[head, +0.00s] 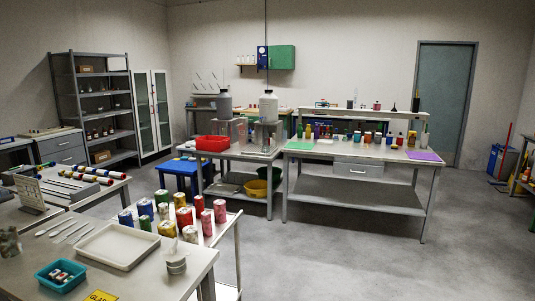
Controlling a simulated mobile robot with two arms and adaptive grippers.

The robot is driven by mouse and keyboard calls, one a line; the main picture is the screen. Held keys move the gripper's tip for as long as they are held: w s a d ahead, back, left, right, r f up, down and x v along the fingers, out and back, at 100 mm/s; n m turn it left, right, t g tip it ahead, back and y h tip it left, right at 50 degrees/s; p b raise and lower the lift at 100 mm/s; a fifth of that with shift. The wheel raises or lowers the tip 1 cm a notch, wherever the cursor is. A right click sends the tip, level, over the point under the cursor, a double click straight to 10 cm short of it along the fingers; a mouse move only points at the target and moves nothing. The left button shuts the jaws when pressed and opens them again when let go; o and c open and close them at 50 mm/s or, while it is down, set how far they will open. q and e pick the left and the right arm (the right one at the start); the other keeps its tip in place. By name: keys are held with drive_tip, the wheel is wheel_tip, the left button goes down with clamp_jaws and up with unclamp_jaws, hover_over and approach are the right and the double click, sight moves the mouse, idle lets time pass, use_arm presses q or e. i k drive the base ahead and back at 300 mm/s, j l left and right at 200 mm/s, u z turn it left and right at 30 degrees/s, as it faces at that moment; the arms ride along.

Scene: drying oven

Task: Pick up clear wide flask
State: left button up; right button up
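I cannot pick out the clear wide flask with certainty in the head view. A greyish, glass-like vessel (9,243) stands at the far left edge of the near table. A pale jar-like thing (176,258) stands near that table's right corner, close to a white tray (78,235). Both are too small to name surely. Small bottles and jars also stand along the back of the far right table (385,152). Neither of my grippers shows in this view.
Several coloured cans (205,222) stand on a low table in the middle left. A teal basket (61,277) is on the near table. A red bin (212,143) and large containers stand on the centre table. The grey floor (350,260) at front right is clear.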

sight(265, 149)
drive_tip(key=i+l+z, duration=0.3)
drive_tip(key=i, duration=0.35)
drive_tip(key=i+z, duration=0.25)
drive_tip(key=i, duration=0.45)
drive_tip(key=i+u, duration=0.15)
drive_tip(key=i, duration=1.05)
drive_tip(key=i+l+u, duration=0.15)
drive_tip(key=i, duration=1.05)
drive_tip(key=i+j+u, duration=0.1)
drive_tip(key=i+u, duration=0.35)
drive_tip(key=i, duration=0.4)
drive_tip(key=i+l+u, duration=0.25)
drive_tip(key=i+u, duration=0.2)
drive_tip(key=i, duration=0.4)
drive_tip(key=i+j+z, duration=0.35)
drive_tip(key=i+j, duration=0.8)
drive_tip(key=i+j+z, duration=0.1)
drive_tip(key=j, duration=0.2)
drive_tip(key=i+j+z, duration=0.1)
drive_tip(key=j, duration=0.15)
drive_tip(key=i+j+z, duration=0.1)
drive_tip(key=j, duration=0.2)
